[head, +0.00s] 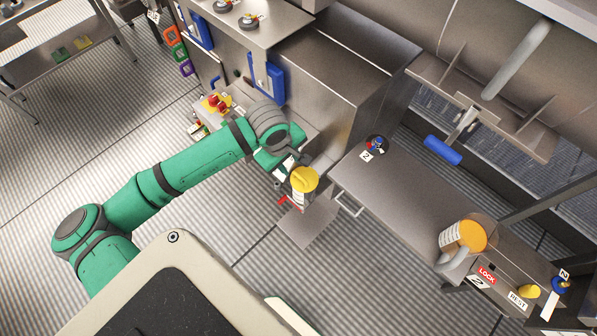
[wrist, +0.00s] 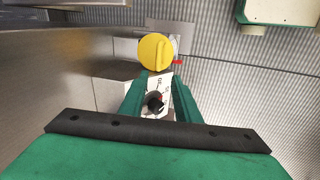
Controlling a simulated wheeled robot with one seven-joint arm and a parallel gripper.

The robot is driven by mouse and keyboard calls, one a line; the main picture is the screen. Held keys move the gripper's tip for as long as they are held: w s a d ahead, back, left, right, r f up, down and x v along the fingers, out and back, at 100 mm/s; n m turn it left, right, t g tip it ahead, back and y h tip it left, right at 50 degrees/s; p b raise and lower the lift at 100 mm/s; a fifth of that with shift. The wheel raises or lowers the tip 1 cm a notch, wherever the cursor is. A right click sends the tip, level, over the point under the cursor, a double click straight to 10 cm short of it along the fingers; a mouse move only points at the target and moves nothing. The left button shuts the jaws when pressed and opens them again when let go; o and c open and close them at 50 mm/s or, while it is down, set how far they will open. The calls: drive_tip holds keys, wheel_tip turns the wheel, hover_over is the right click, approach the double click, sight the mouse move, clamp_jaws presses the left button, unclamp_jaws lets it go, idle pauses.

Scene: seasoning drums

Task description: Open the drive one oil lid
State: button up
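A round yellow lid (head: 305,179) with a raised ridge tops a container with a white printed label, right by my gripper in the head view. The lid also shows in the wrist view (wrist: 156,51), just past my fingertips. I cannot read a drive number on it. My gripper (head: 289,161) has its two green fingers apart; in the wrist view the fingers (wrist: 162,80) have a gap between them, with nothing seen held. A white plate with a black knob (wrist: 155,103) shows through this gap. Whether a fingertip touches the lid cannot be told.
A steel cabinet (head: 345,75) stands close beside the arm. A bench (head: 410,190) to the right carries a tag-2 fitting (head: 375,145), an orange-topped can (head: 466,237), and a small yellow cap (head: 528,291) by the REST label. Striped floor (head: 190,225) is open at left.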

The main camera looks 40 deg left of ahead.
sight(299, 175)
drive_tip(key=shift+n, duration=0.4)
drive_tip(key=x, duration=0.9)
drive_tip(key=shift+w+d+f, duration=0.25)
drive_tip(key=shift+d, duration=0.15)
drive_tip(key=shift+c, duration=0.5)
clamp_jaws()
